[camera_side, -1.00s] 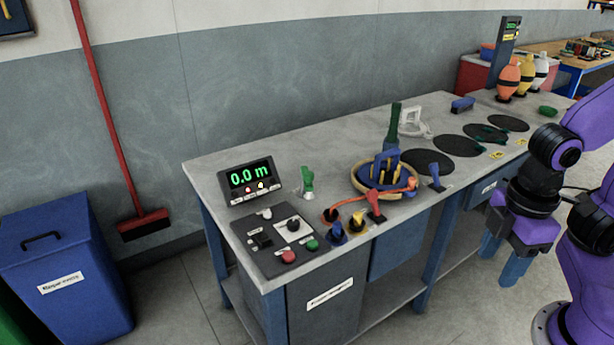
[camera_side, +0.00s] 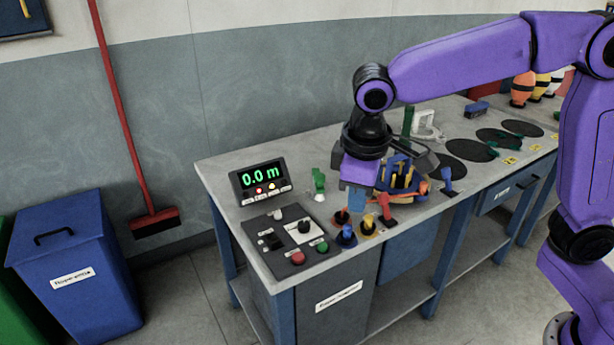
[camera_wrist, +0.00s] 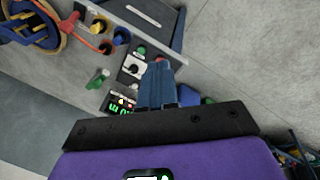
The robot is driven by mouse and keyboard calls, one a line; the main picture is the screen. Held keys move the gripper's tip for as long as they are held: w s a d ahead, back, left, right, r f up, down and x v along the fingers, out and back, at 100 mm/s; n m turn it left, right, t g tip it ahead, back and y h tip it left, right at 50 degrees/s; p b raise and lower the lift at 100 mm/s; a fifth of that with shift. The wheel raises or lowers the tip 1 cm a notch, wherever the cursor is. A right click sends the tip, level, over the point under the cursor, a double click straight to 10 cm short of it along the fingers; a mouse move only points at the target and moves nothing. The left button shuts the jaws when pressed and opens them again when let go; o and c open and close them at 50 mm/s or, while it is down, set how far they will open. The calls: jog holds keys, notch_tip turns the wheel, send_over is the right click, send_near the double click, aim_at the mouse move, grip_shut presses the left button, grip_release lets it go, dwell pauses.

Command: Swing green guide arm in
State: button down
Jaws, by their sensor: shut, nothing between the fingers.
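The green guide arm (camera_side: 319,184) stands upright on the bench, just right of the display, in the side view. It also shows in the wrist view as a small green piece (camera_wrist: 97,80), left of my fingers. My gripper (camera_side: 356,207) is above the bench, fingers pointing down, to the right of the green arm and apart from it. In the wrist view my gripper's blue fingers (camera_wrist: 160,66) are together with nothing between them. The blue and yellow reel (camera_side: 402,178) is partly hidden behind my gripper; it shows at the wrist view's upper left (camera_wrist: 38,28).
The display (camera_side: 260,181) reads 0.0 m. A control panel (camera_side: 290,238) with knobs and buttons lies before it. Blue (camera_side: 346,236), yellow (camera_side: 369,225) and red (camera_side: 388,211) pieces line the front edge. Dark round pads (camera_side: 470,150) lie to the right.

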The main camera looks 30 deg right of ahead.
aim_at(318, 179)
jog(key=w+a+m+t+h, duration=0.1)
jog(key=w+a+m, duration=0.15)
jog(key=w, duration=0.55)
jog(key=w+a+m+h, duration=0.1)
jog(key=w+a+m, duration=0.15)
jog(key=w, duration=0.65)
jog(key=w+d+f+m+h, duration=0.3)
jog(key=w+f+m, duration=0.3)
jog(key=w, duration=0.4)
jog(key=shift+d+m, duration=0.15)
jog(key=shift+m, duration=0.55)
jog(key=shift+w+f, duration=0.15)
jog(key=w+d+f, duration=0.1)
jog(key=d+f, duration=0.7)
jog(key=d, duration=0.1)
jog(key=shift+d, duration=0.1)
